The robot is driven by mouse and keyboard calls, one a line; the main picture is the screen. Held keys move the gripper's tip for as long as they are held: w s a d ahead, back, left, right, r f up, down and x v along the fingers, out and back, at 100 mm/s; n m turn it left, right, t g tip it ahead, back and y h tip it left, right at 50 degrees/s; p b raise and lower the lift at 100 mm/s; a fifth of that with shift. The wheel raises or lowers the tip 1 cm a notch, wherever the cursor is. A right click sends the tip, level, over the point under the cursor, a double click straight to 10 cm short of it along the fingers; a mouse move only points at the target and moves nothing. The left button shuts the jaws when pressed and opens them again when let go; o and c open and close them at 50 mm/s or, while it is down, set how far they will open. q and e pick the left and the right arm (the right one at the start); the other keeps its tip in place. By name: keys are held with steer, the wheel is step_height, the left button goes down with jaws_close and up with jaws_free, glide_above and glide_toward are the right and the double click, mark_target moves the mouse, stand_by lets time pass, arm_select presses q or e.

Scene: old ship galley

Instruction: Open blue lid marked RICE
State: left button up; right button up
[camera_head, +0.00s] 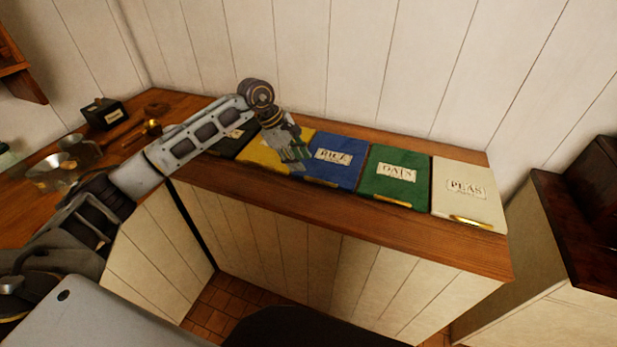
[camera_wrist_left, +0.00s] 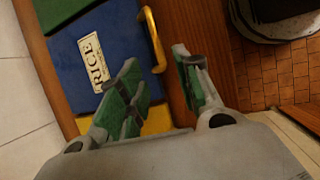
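The blue lid (camera_head: 339,159) carries a white RICE label and lies shut in the counter's row of lids, between the yellow and green ones. It also shows in the left wrist view (camera_wrist_left: 119,45), with its brass handle (camera_wrist_left: 152,38) along the front edge. My left gripper (camera_head: 298,165) is above the border of the yellow and blue lids. In the left wrist view its green-padded fingers (camera_wrist_left: 160,88) are apart, near the handle's end, with nothing seen between them. Contact with the handle cannot be told. My right gripper is not in view.
A yellow lid (camera_head: 262,157), a green OATS lid (camera_head: 395,177) and a white PEAS lid (camera_head: 467,192) share the counter. A scale (camera_head: 65,165) and a dark box (camera_head: 104,113) stand at left. A dark-topped cabinet (camera_head: 580,230) is at right. The counter's front strip is clear.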

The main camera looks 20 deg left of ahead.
mark_target(309, 179)
arm_select(q)
steer(key=b+x, duration=0.2)
steer(key=x, duration=0.4)
steer(key=shift+d+f, duration=0.1)
steer(key=shift+f, duration=0.2)
steer(key=shift+w+d+f, duration=0.1)
steer(key=shift+d+f, duration=0.1)
steer(key=shift+f, duration=0.25)
steer(key=shift+c, duration=0.8)
jaws_close()
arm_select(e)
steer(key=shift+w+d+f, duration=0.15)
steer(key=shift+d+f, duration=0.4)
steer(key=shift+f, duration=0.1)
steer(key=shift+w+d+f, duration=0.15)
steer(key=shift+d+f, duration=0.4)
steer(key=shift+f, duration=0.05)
arm_select(q)
steer(key=shift+f, duration=0.1)
